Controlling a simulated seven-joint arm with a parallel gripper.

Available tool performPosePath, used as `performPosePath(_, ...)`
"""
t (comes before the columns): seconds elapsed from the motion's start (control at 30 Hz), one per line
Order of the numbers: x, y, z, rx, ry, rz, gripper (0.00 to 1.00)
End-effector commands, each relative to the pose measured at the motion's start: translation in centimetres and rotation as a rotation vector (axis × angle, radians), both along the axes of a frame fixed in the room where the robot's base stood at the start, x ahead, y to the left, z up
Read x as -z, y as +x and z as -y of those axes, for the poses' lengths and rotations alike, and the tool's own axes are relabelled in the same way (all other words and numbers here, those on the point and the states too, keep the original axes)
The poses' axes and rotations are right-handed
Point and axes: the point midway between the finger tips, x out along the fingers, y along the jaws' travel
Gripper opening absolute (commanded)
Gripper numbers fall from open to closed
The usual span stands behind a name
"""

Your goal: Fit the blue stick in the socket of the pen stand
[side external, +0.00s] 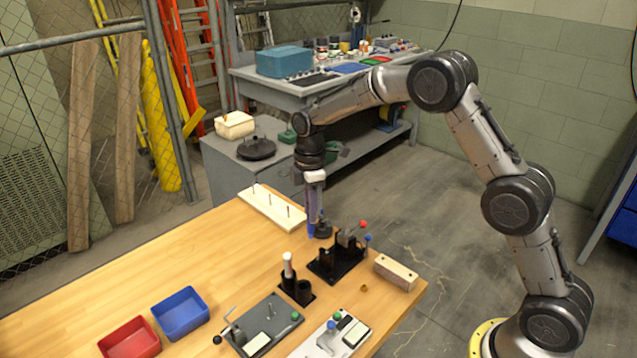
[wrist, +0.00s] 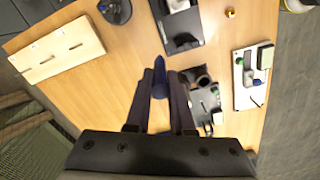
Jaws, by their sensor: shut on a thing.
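My gripper (side external: 312,216) is shut on the blue stick (side external: 311,230), which points downward above the table near its back edge. In the wrist view the stick (wrist: 159,78) sits between the fingers of my gripper (wrist: 164,82), its end showing past them. The pen stand (side external: 305,293) is a small black holder with a round socket, in front of and left of my gripper in the side view. A white stick (side external: 288,268) stands upright in it. In the wrist view the stand (wrist: 203,77) is right of the blue stick, and the stick is apart from it.
A pegged wooden board (side external: 265,210) lies at the back left. A black fixture (side external: 339,262) stands right of the pen stand, with a wooden block (side external: 396,271) beyond. A grey plate (side external: 268,326), blue bin (side external: 180,312) and red bin (side external: 130,340) are in front. Left-middle table is clear.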

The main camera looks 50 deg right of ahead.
Motion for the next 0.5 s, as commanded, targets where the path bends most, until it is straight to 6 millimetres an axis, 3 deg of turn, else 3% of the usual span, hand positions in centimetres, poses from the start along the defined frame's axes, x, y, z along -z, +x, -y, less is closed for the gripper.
performPosePath(0.03, 0.0, -1.4, -1.9, -0.018, 0.000, -0.003, 0.00)
performPosePath(0.2, -0.1, -5.3, -6.4, -0.083, -0.001, -0.014, 0.00)
performPosePath(0.3, -0.4, -6.8, -8.1, -0.125, -0.002, -0.020, 0.00)
performPosePath(0.5, -1.0, -7.3, -9.7, -0.164, -0.001, -0.008, 0.00)
